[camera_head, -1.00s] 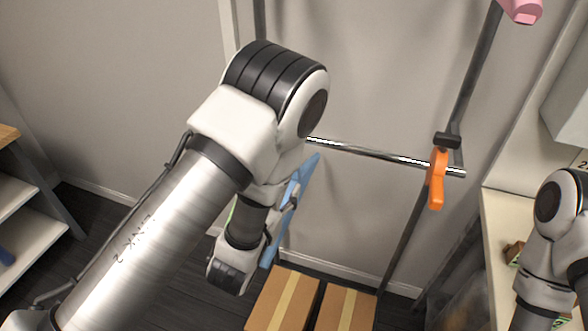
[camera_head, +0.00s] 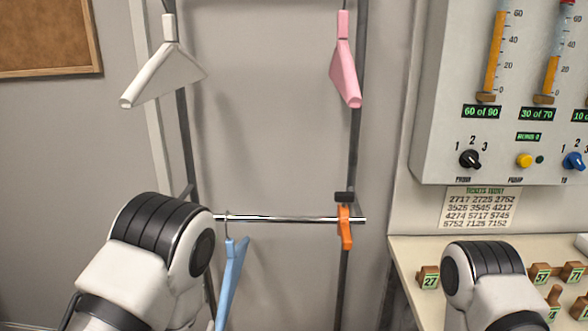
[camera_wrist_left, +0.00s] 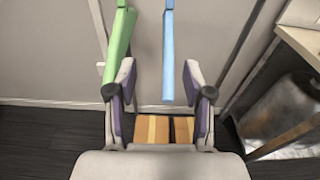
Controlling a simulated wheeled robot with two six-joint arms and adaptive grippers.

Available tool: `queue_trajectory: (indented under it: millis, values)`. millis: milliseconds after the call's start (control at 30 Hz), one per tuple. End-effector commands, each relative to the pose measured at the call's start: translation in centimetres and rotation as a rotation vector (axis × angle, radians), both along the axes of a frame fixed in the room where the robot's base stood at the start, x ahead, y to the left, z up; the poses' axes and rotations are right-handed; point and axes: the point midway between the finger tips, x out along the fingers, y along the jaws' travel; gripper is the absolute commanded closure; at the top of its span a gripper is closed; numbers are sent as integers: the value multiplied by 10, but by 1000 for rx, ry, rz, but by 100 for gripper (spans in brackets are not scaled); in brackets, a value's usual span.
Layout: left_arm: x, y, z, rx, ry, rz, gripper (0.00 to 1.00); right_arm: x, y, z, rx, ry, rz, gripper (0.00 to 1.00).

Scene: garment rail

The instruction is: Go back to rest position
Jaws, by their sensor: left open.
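My left gripper (camera_wrist_left: 158,66) is open and empty in the left wrist view, its two padded fingers apart. The blue hanger (camera_wrist_left: 168,55) shows beyond the fingers, in line with the gap between them, and a green hanger (camera_wrist_left: 118,46) is to the left. In the head view the blue hanger (camera_head: 232,280) hangs by its hook from the chrome rail (camera_head: 290,218), just right of my left arm. My left gripper is hidden in the head view, where only the upper arm joint shows. Only a joint of my right arm shows, at bottom right; its gripper is out of frame.
A white hanger (camera_head: 163,70) and a pink hanger (camera_head: 345,75) are higher up. A control panel (camera_head: 430,140) and a shelf with numbered tags (camera_head: 428,278) stand right.

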Motion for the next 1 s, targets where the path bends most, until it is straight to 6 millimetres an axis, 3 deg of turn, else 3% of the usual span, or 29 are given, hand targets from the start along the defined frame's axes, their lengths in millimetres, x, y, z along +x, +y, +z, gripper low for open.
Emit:
queue_trajectory:
  millis: [267, 567, 667, 800, 1000]
  values:
    - [-25, 33, -65, -127, 198, 105, 49, 0, 0, -1, 0, 0, 0, 60]
    - [-86, 60, -160, -747, 543, 454, 49, 0, 0, -1, 0, 0, 0, 60]
    - [-119, 65, -190, -1042, 645, 689, 49, 0, 0, -1, 0, 0, 0, 60]
    - [-171, 66, -224, -1490, 699, 1168, 49, 0, 0, -1, 0, 0, 0, 60]
    - [-230, 58, -241, -1940, 451, 1928, 49, 0, 0, -1, 0, 0, 0, 60]
